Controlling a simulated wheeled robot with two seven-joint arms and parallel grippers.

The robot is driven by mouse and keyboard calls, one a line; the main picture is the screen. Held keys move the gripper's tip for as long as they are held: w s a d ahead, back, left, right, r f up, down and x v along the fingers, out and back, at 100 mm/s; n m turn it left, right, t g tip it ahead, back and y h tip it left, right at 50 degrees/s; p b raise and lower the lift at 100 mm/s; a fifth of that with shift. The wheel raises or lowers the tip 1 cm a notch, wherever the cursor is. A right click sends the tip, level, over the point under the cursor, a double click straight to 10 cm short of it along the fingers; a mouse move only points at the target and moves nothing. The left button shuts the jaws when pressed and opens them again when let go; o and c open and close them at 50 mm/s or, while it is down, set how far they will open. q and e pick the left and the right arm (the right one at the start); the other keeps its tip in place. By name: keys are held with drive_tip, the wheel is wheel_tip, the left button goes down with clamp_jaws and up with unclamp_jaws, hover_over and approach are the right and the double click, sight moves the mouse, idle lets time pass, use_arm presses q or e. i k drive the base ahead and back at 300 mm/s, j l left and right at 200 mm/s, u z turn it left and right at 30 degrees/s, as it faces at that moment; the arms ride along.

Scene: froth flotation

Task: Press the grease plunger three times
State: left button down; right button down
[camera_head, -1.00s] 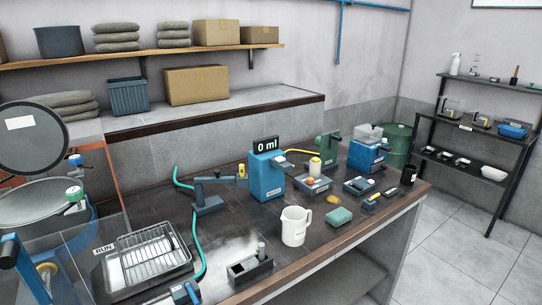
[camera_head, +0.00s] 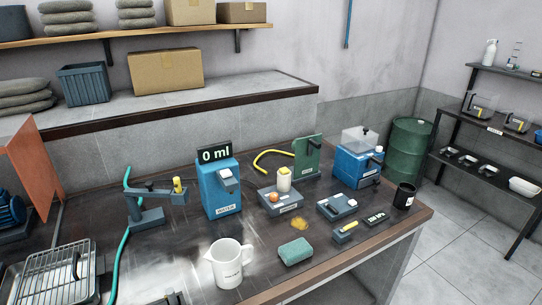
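No part in view carries a readable grease label, so I cannot tell for sure which one is the grease plunger. A green upright unit (camera_head: 307,158) with a yellow hose (camera_head: 268,158) stands at the back of the dark bench. A small grey block (camera_head: 281,200) in front of it carries a white bottle with a yellow top (camera_head: 284,179) and an orange ball (camera_head: 274,197). A blue unit with a clear box on top (camera_head: 358,165) stands to the right. Neither of my grippers shows in the view.
A blue dispenser (camera_head: 220,190) reading "0 ml" stands mid-bench. A white jug (camera_head: 229,265), green sponge (camera_head: 295,251), small grey devices (camera_head: 337,207) and black cup (camera_head: 404,196) stand nearer the front. A wire rack tray (camera_head: 50,275) is at left.

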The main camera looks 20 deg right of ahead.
sight(283, 171)
drive_tip(key=i+l, duration=0.1)
drive_tip(key=l, duration=0.6)
drive_tip(key=i+l+u, duration=0.1)
drive_tip(key=l, duration=0.6)
drive_tip(key=i+l, duration=0.1)
drive_tip(key=l, duration=0.6)
drive_tip(key=i+l+u, duration=0.1)
drive_tip(key=l, duration=0.6)
